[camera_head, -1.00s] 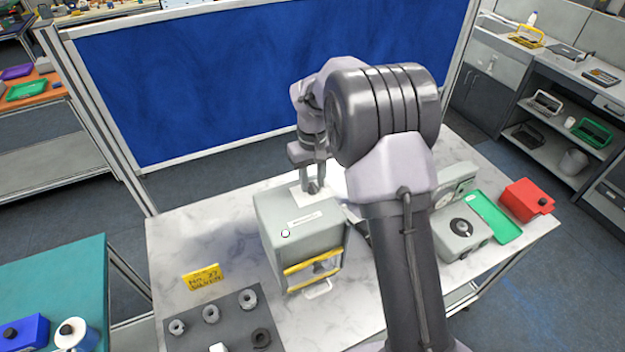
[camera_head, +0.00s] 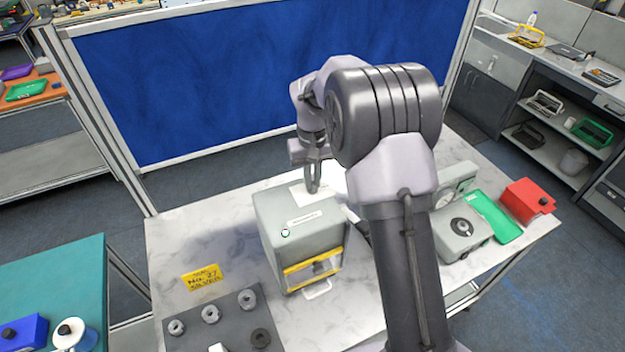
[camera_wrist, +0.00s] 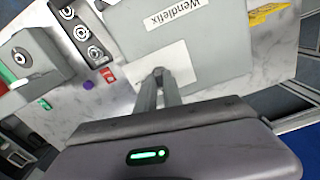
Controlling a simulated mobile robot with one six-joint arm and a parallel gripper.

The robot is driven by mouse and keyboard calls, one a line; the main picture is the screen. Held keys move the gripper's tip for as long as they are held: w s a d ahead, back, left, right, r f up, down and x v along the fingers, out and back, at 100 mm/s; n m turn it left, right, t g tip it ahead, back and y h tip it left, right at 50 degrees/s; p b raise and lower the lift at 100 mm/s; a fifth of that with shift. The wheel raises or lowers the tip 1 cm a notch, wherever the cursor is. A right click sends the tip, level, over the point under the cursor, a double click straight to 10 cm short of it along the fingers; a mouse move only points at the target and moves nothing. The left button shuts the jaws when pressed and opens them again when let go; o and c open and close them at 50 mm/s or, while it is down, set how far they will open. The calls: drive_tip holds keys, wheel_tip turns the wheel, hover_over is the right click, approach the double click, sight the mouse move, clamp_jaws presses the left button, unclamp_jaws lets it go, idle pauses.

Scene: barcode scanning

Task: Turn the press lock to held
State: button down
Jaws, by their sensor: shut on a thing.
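The grey press box (camera_head: 298,240) stands on the marbled table, with a yellow-framed front window (camera_head: 313,272) and a green-lit button (camera_head: 285,233) on top. A white plate (camera_head: 300,196) lies at the back of its top. My gripper (camera_head: 313,188) points down at this plate. In the wrist view the plate (camera_wrist: 178,62) shows below the "Wendlefix" label, and my gripper (camera_wrist: 159,76) is shut on a small dark lock knob (camera_wrist: 158,70). The fingers hide most of the knob, and I cannot read its setting.
A grey block with several nut-like parts (camera_head: 210,314) and a yellow sign (camera_head: 203,277) are at the table's left. A grey device with a dial (camera_head: 462,228), a green tray (camera_head: 497,219) and a red box (camera_head: 528,199) are at the right. My arm covers the middle.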

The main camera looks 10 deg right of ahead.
drive_tip(key=m+b, duration=0.1)
drive_tip(key=m, duration=0.3)
drive_tip(key=shift+m, duration=0.3)
drive_tip(key=m+b, duration=0.1)
drive_tip(key=m, duration=0.2)
drive_tip(key=shift+m+b, duration=0.3)
drive_tip(key=shift+m, duration=0.1)
drive_tip(key=m+b, duration=0.1)
drive_tip(key=m, duration=0.3)
drive_tip(key=shift+m+b, duration=0.7)
drive_tip(key=shift+m, duration=1.2)
drive_tip(key=c, duration=1.5)
unclamp_jaws()
drive_tip(key=shift+r, duration=0.15)
